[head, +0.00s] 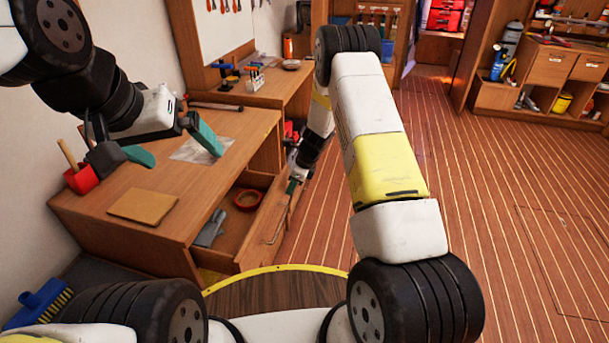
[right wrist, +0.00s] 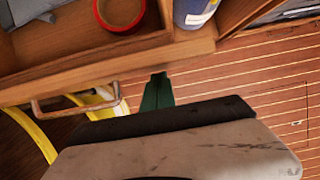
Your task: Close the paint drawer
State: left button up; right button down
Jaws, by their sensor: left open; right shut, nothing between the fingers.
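The paint drawer (head: 257,246) stands pulled open from the wooden workbench. My left gripper (head: 174,146) is open and empty above the bench top.
The bench top holds a red container (head: 83,180) with a brush, a brown board (head: 142,206) and a clear sheet (head: 200,148). The striped floor to the right is clear.

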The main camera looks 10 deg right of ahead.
jog(key=w+a, duration=0.1)
jog(key=a, duration=0.3)
jog(key=w+a, duration=0.2)
jog(key=a, duration=0.2)
jog(key=w+a, duration=0.2)
jog(key=a, duration=0.3)
jog(key=shift+w, duration=0.15)
jog(key=shift+w+a+r, duration=0.1)
jog(key=shift+w+a, duration=0.1)
jog(key=shift+a, duration=0.25)
